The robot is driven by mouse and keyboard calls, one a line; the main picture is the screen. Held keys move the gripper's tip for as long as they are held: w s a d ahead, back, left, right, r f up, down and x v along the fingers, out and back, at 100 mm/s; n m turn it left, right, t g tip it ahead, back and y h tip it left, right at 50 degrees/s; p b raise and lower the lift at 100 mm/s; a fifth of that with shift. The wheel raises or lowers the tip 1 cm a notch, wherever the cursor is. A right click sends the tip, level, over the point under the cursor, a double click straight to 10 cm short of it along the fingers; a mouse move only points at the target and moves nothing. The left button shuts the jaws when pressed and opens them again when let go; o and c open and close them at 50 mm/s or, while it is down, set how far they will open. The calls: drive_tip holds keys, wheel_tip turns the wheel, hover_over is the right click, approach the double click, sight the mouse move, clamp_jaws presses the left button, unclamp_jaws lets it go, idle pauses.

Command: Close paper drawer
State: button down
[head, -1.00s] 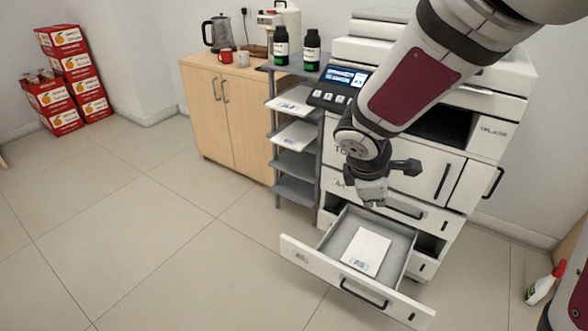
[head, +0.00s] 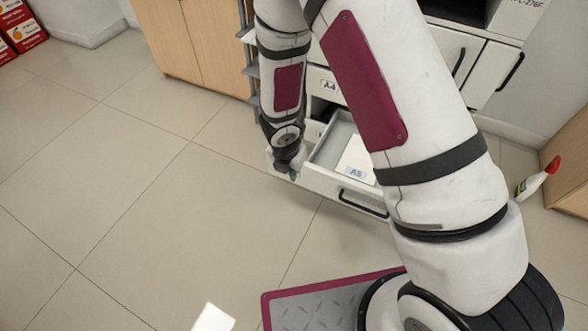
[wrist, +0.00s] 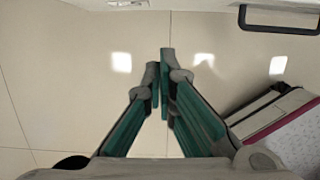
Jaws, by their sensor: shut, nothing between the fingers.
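The paper drawer (head: 322,184) stands open at the bottom of the white printer, with paper (head: 356,155) marked A5 inside. My arm hides its right part in the head view. Its dark handle (head: 362,204) also shows at the top right of the wrist view (wrist: 280,22), on the white drawer front (wrist: 205,5). My gripper (head: 291,174) is low, by the left end of the drawer front. In the wrist view my gripper (wrist: 160,66) has its green-sided fingers together and empty, pointing toward the drawer front. Whether it touches the front, I cannot tell.
A drawer front marked A4 (head: 328,85) is above the open drawer. A wooden cabinet (head: 195,45) and grey shelf stand left of the printer. A white bottle with a red cap (head: 535,180) is on the floor at right. The tiled floor (head: 130,210) at left is clear.

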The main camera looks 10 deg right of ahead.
drive_tip(key=w+d+f+b, duration=0.2)
drive_tip(key=w+d+f, duration=0.1)
drive_tip(key=f, duration=0.4)
drive_tip(key=shift+w+d+f, duration=0.25)
drive_tip(key=shift+w+f, duration=0.15)
drive_tip(key=shift+w, duration=0.5)
